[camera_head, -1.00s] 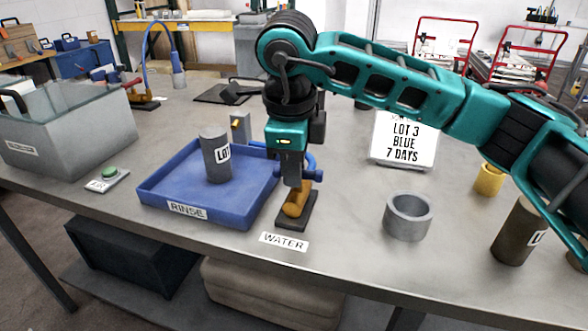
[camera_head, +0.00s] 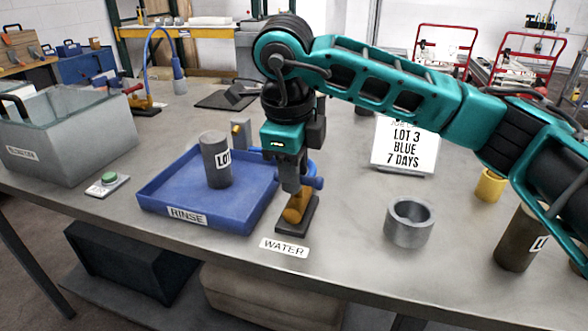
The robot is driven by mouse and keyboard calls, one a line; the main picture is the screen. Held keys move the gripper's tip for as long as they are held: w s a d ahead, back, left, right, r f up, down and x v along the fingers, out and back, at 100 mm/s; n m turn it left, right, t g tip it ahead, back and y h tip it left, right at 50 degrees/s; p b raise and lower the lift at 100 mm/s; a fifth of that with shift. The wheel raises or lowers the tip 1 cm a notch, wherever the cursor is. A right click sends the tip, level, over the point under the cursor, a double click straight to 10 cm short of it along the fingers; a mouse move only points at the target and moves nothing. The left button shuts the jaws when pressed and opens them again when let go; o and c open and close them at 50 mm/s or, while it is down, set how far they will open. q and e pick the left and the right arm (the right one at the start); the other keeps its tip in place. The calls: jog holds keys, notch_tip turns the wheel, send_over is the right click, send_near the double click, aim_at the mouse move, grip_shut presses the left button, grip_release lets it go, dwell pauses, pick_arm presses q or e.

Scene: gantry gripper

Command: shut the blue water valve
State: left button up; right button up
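The water valve stands on a small dark base (camera_head: 298,222) behind the label WATER (camera_head: 284,248). It has a brass-coloured body (camera_head: 297,209) and a blue handle (camera_head: 314,182) that shows to the right of my fingers. My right gripper (camera_head: 291,188) points down at the top of the valve, with its fingers in front of the handle. They hide part of the handle, and I cannot tell whether they grip it or only stand beside it. My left gripper is not in view.
A blue RINSE tray (camera_head: 160,207) with a grey cylinder (camera_head: 215,165) stands close left of the valve. A green button (camera_head: 109,179) and a glass-walled tank (camera_head: 70,150) are farther left. A grey ring-shaped cup (camera_head: 409,225) and a sign (camera_head: 404,147) stand to the right.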

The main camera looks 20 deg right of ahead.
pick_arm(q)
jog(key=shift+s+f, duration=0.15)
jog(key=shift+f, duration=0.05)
pick_arm(e)
jog(key=shift+o, duration=0.8)
jog(key=shift+f, duration=0.1)
pick_arm(q)
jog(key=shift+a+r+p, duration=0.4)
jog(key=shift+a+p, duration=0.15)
jog(key=shift+p, duration=0.45)
pick_arm(e)
jog(key=v, duration=1.3)
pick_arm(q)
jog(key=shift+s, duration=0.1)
pick_arm(e)
jog(key=shift+w, duration=0.1)
